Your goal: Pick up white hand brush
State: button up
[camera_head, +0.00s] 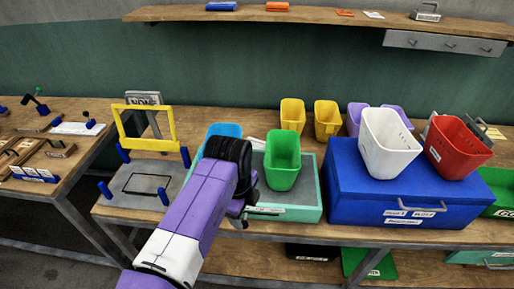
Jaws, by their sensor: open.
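I cannot make out a white hand brush in this view; it may be hidden or too small to tell. My gripper (241,214) is dark, at the end of my purple and white arm. It hangs at the front of the workbench, beside the left end of a teal box (298,212). The jaws are partly hidden by my arm and small in the picture. They are open, and I see nothing held in them.
A blue bin (222,130) and a green bin (283,160) stand near my wrist. A yellow-framed press (143,125) is left. A blue case (405,195) carries a white bin (388,145) and a red bin (455,148). A wooden shelf (330,16) runs above.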

aim_at(255, 146)
jog(key=i, duration=1.45)
